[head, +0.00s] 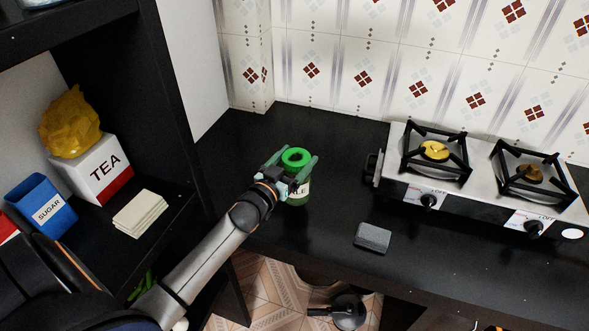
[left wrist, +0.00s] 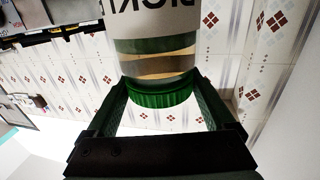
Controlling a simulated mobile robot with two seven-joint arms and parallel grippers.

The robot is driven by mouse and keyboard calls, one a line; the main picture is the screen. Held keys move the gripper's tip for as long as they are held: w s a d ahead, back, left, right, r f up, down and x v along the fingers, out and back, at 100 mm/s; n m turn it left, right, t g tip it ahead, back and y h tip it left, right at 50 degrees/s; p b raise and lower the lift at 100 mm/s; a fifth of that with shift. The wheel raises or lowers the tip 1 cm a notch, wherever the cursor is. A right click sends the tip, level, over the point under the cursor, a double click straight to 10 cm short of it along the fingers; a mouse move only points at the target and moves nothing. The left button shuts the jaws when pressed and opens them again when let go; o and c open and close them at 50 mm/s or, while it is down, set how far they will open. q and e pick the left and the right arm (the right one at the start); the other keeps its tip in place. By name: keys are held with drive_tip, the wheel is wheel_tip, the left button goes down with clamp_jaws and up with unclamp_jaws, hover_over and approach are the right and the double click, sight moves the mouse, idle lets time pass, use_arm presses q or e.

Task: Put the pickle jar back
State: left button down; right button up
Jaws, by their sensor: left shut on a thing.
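The pickle jar (head: 298,191) has a green lid and a white label. In the head view it is upright over the black counter, left of the stove. My left gripper (head: 290,164) is shut on the jar near its lid, with a finger on either side. In the left wrist view the jar (left wrist: 160,62) appears lid down between the fingers (left wrist: 160,92), with part of its label cut off. I cannot tell whether its base touches the counter. My right gripper is not in view.
A black shelf (head: 168,206) at left holds a tea box (head: 98,168), a blue sugar box (head: 42,206), a yellow bag (head: 70,122) and cream cards (head: 140,213). The stove (head: 480,185) stands at right. A grey block (head: 373,238) lies on the counter (head: 325,235); much of the counter is clear.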

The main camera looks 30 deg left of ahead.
use_arm(q)
drive_tip(key=shift+w+a+f, duration=0.15)
drive_tip(key=shift+a+f, duration=0.15)
drive_tip(key=shift+a, duration=0.05)
wheel_tip(320, 180, down, 3)
drive_tip(key=b, duration=0.3)
drive_tip(key=shift+f+b, duration=0.1)
drive_tip(key=shift+b, duration=0.25)
unclamp_jaws()
drive_tip(key=shift+f, duration=0.15)
